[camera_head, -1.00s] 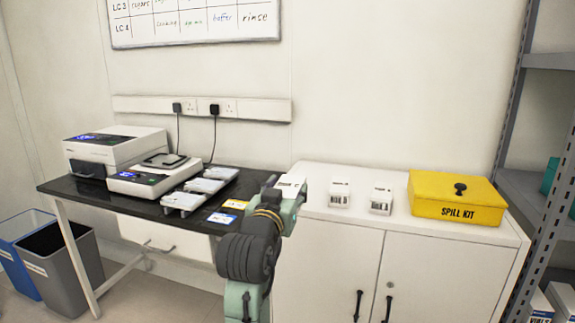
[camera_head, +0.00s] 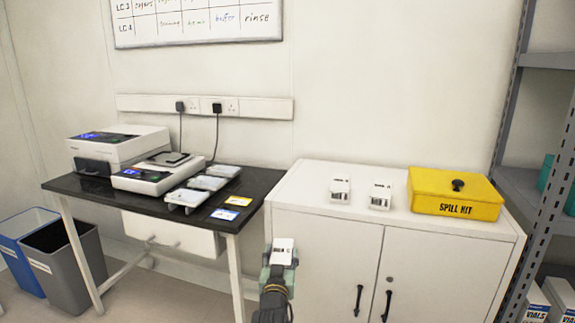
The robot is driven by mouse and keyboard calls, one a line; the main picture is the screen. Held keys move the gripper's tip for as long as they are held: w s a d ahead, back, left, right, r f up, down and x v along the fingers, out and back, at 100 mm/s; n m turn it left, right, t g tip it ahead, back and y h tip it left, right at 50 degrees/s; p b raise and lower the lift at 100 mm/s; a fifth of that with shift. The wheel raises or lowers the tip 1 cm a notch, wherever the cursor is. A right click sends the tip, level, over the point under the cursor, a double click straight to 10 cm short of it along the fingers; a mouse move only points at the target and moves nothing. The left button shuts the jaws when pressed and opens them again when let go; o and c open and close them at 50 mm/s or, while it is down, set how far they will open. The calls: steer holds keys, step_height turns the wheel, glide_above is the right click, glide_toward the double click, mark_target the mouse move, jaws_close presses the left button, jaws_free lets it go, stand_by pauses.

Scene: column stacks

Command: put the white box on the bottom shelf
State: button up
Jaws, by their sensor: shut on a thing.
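My gripper (camera_head: 280,258) is shut on a white box (camera_head: 284,246) with dark print on its label. It holds the box in front of the left part of the white cabinet, below the cabinet's top edge. The fingers hide the box's lower part. The grey shelving rack (camera_head: 541,210) stands at the far right and is cut off by the picture edge. Its lower part shows white vials boxes (camera_head: 560,299) at the bottom right corner. The surface under them is not in view. My gripper is well to the left of the rack.
A black bench (camera_head: 255,190) with instruments and trays stands to the left. A teal item sits on a higher rack shelf (camera_head: 519,187).

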steer(key=s+f, duration=0.5)
steer(key=f, duration=0.6)
steer(key=s+d+f, duration=0.1)
steer(key=s+f, duration=0.4)
steer(key=f, duration=0.5)
steer(key=s+f+y, duration=0.1)
steer(key=s+f, duration=0.4)
steer(key=f, duration=0.6)
steer(key=shift+s+d+f+n, duration=0.3)
steer(key=shift+s+d+n, duration=0.05)
steer(key=shift+n, duration=0.05)
